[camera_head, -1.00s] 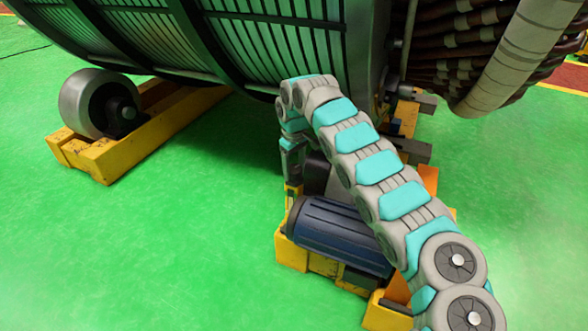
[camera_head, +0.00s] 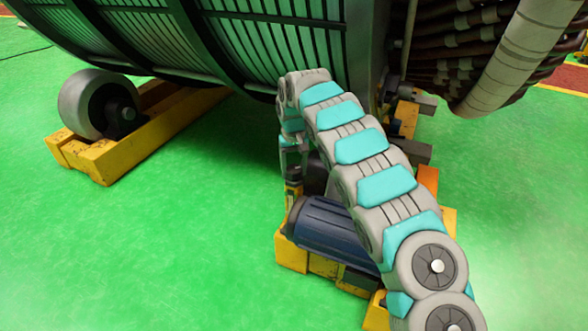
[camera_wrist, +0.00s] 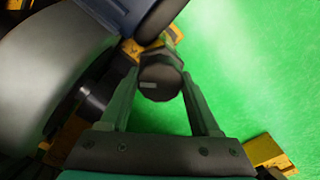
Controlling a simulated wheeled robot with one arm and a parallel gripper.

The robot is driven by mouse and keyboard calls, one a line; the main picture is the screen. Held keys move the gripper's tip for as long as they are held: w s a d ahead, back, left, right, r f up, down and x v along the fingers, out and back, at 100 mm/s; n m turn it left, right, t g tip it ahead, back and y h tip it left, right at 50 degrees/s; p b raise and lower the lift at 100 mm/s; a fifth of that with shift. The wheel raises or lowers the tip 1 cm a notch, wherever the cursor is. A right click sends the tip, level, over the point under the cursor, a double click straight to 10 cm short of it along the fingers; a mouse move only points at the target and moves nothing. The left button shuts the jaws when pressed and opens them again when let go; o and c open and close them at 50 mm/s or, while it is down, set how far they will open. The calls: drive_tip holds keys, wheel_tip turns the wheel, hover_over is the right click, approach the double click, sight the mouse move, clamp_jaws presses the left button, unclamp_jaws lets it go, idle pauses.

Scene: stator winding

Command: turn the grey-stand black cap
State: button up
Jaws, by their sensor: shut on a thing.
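The black cap (camera_wrist: 160,84) is a dark, faceted knob with a small light mark on its face. In the wrist view it sits between the two fingers of my gripper (camera_wrist: 159,77), which is shut on it. In the head view my gripper (camera_head: 293,194) points down beside the near left end of the blue motor (camera_head: 326,228).
A large grey roller (camera_wrist: 50,70) fills the left of the wrist view. The big stator drum (camera_head: 270,45) hangs over the work area. A yellow beam (camera_head: 180,122) with another roller (camera_head: 98,103) lies to the left. Green floor (camera_head: 190,240) is clear in front.

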sight(294, 168)
idle(0.4)
drive_tip(key=o, duration=1.4)
wheel_tip(294, 168, up, 8)
drive_tip(key=shift+f, duration=0.2)
drive_tip(key=shift+r, duration=0.1)
